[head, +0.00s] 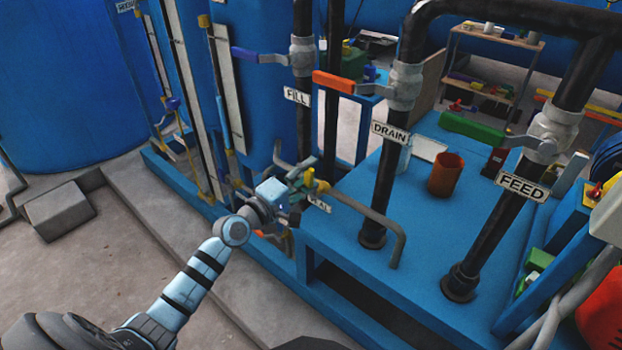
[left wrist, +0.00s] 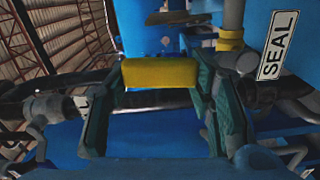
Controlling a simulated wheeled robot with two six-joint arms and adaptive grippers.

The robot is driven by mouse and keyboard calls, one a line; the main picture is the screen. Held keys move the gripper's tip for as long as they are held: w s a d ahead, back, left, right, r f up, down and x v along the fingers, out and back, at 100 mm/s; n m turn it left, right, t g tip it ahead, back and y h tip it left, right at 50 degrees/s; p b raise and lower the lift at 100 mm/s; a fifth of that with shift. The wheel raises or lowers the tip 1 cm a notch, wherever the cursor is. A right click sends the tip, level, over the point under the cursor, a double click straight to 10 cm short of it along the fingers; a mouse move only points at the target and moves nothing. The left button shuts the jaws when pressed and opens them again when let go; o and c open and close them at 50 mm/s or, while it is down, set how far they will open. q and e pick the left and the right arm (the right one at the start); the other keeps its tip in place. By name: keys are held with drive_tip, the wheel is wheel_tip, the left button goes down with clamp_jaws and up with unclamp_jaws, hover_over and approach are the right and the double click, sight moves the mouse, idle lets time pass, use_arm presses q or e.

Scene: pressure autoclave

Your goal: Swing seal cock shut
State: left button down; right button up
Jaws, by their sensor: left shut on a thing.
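The seal cock (head: 316,184) sits low on the pipework at the blue frame's edge, above the tilted white SEAL label (head: 318,204). The label also shows in the left wrist view (left wrist: 278,45). My left gripper (head: 292,200) is at the cock. In the left wrist view, the cock's yellow handle (left wrist: 160,73) lies crosswise between the two green-grey fingers, which are shut on it. My gripper partly hides the cock's body in the head view, so the lever's exact angle is hard to tell. My right gripper is not in view.
Other valves carry labels: FILL with a purple lever (head: 259,56), DRAIN with an orange lever (head: 334,81), FEED with a green lever (head: 471,127). An orange cup (head: 446,175) stands on the blue deck.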

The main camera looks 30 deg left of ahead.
use_arm(q)
drive_tip(key=shift+w+a+n, duration=0.1)
drive_tip(key=shift+a+n, duration=0.35)
drive_tip(key=shift+n, duration=0.25)
drive_tip(key=c, duration=1)
unclamp_jaws()
drive_tip(key=v, duration=0.7)
drive_tip(key=shift+s, duration=0.25)
